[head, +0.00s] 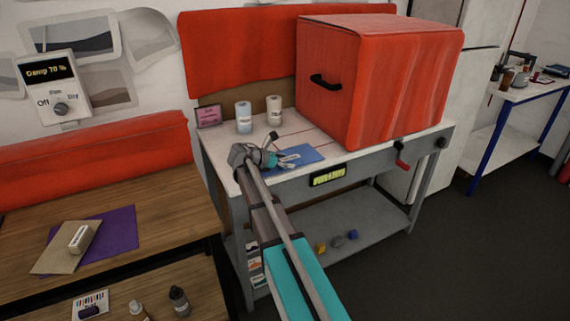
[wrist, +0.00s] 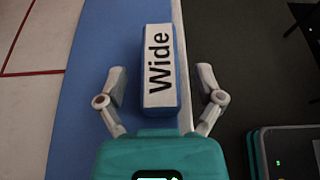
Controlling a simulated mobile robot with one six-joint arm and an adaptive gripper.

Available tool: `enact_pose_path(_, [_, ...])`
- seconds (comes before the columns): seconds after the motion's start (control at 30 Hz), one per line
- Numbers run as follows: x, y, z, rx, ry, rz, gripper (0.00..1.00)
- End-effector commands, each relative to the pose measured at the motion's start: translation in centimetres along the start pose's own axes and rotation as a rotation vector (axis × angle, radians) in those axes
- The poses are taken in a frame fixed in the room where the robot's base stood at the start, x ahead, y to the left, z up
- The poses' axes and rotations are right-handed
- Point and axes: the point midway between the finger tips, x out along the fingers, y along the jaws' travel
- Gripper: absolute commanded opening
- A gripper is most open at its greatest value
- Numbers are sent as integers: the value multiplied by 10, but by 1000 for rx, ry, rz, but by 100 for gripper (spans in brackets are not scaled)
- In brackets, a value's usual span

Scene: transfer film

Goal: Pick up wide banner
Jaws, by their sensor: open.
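The wide banner (wrist: 160,70) is a small block with a white top lettered "Wide" and blue sides. In the wrist view it lies on the blue mat (wrist: 95,110) near the edge of the work surface. My gripper (wrist: 161,82) is open, with one finger on each side of the banner and a visible gap on both sides. In the head view my gripper (head: 288,160) is over the blue mat (head: 308,153) on the grey bench. I cannot make out the banner clearly there, as the gripper covers that spot.
A large red box (head: 380,85) stands on the bench's right part. Two pale rolls (head: 243,117) and a pink sign (head: 208,116) stand at its back left. A wooden table (head: 170,215) with a purple sheet (head: 112,232) is at left. A red crank (head: 402,158) juts from the bench front.

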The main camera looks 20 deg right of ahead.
Motion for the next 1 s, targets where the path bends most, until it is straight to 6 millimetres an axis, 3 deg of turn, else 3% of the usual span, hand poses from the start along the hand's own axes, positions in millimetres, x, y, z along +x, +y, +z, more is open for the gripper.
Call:
enact_pose_path(0.13, [9, 0, -1, 0, 0, -1, 86])
enact_pose_path(0.7, [9, 0, 0, 0, 0, 0, 84])
enact_pose_path(1.0, [9, 0, 0, 0, 0, 0, 28])
